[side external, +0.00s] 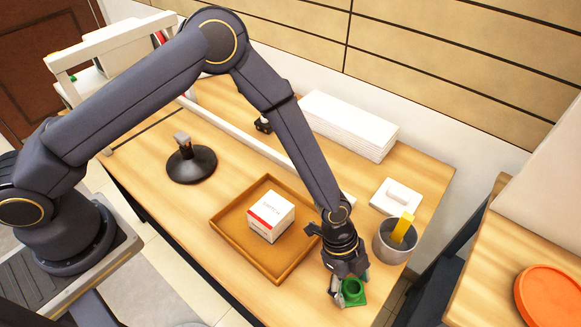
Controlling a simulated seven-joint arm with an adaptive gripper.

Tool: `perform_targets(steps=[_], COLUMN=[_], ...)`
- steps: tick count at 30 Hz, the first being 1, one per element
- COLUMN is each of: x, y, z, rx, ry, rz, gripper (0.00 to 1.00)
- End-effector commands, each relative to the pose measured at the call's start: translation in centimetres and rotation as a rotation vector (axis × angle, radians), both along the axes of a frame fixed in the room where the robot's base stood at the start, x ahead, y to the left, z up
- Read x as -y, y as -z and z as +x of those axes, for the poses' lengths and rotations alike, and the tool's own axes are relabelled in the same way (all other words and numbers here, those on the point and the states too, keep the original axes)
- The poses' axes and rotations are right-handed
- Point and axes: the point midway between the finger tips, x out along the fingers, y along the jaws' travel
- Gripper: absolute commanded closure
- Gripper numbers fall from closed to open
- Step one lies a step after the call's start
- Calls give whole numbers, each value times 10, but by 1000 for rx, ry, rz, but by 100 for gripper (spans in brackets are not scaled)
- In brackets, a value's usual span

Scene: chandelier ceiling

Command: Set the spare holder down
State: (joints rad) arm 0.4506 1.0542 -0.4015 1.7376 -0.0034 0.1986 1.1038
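A small green holder (353,292) with a round opening and a square base is at the front right of the wooden table. My gripper (350,286) points down right at the holder and overlaps it in the side external view. The gripper's fingers are mostly hidden behind its own body and beside the holder. I cannot tell whether they close on it, or whether the holder rests on the table or is just above it.
A brown tray (226,222) with a white and red box (271,214) lies left of my gripper. A grey cup (393,245) with a yellow item (403,226) stands close behind right. A black round stand (191,166) and a white stack (348,126) are farther back.

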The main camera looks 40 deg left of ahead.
Motion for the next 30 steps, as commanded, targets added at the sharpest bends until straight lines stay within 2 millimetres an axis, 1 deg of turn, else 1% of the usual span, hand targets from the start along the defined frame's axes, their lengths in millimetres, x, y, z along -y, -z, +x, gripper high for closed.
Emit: perform_targets(steps=[7,11,14,21,24,30], x=[0,-3,-10,-31,-38,-48], y=[-1,-10,-27,-78,-95,-115], z=[0,1,3,6,7,9], rx=[0,1,3,4,3,5], ry=[0,0,-2,-3,-2,-9], rz=[0,-1,-1,-2,-1,4], gripper=[30,30,30,30,30,30])
